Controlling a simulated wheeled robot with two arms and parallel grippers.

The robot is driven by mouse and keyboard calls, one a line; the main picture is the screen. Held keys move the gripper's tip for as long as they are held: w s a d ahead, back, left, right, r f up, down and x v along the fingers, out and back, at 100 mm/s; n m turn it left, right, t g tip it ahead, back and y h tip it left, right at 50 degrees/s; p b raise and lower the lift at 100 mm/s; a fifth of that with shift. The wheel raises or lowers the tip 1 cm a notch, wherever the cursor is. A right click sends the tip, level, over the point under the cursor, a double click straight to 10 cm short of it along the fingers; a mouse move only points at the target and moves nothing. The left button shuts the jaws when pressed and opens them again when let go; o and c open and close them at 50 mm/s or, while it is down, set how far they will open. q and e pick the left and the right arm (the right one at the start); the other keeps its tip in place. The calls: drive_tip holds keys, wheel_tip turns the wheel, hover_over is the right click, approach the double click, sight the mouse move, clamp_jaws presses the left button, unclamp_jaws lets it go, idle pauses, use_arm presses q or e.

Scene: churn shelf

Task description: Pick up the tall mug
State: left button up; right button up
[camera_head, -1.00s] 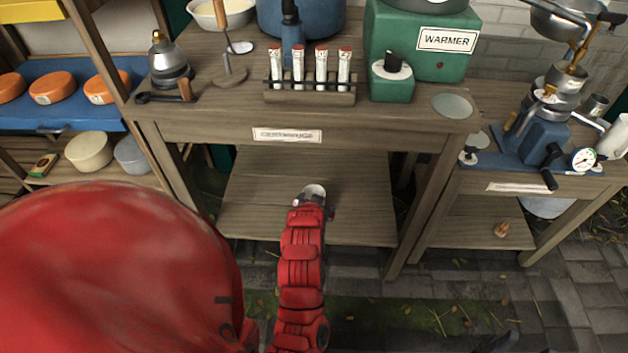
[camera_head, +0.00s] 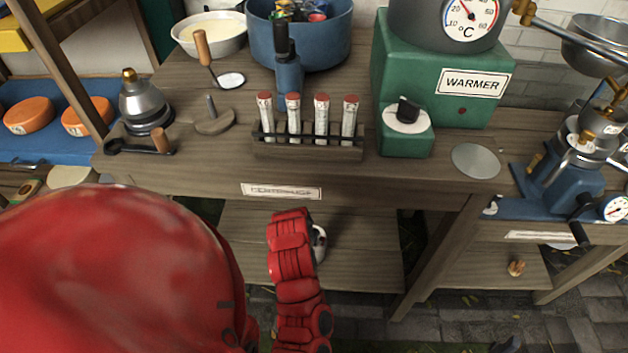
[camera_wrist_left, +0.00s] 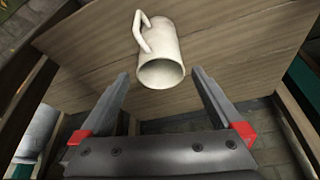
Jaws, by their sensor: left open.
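A tall white mug (camera_wrist_left: 158,50) with a handle on its left side shows in the left wrist view, against the wooden lower shelf (camera_wrist_left: 225,40). Its round end faces my left gripper (camera_wrist_left: 159,80). The gripper's two fingers are apart, with the mug just beyond their tips and nothing between them. In the head view my red left arm reaches down to the lower shelf (camera_head: 365,255) under the bench, and its gripper is hidden. A small pale shape shows beside the wrist there; I cannot tell whether it is the mug. My right gripper is not in view.
The bench top (camera_head: 215,165) above the shelf holds a test tube rack (camera_head: 310,150), a green warmer (camera_head: 440,85), a blue pot (camera_head: 300,40) and a metal burner (camera_head: 145,105). Bench legs (camera_head: 440,250) bound the shelf space. A blue gauge device (camera_head: 568,185) stands at right.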

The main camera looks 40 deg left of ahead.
use_arm(q)
drive_tip(key=shift+w+b+x, duration=0.15)
drive_tip(key=shift+b+x, duration=0.65)
drive_tip(key=shift+x, duration=1.95)
drive_tip(key=shift+w+b+x, duration=0.1)
drive_tip(key=shift+b+x, duration=0.7)
drive_tip(key=shift+x, duration=2)
drive_tip(key=shift+a+r, duration=0.1)
drive_tip(key=c, duration=1.3)
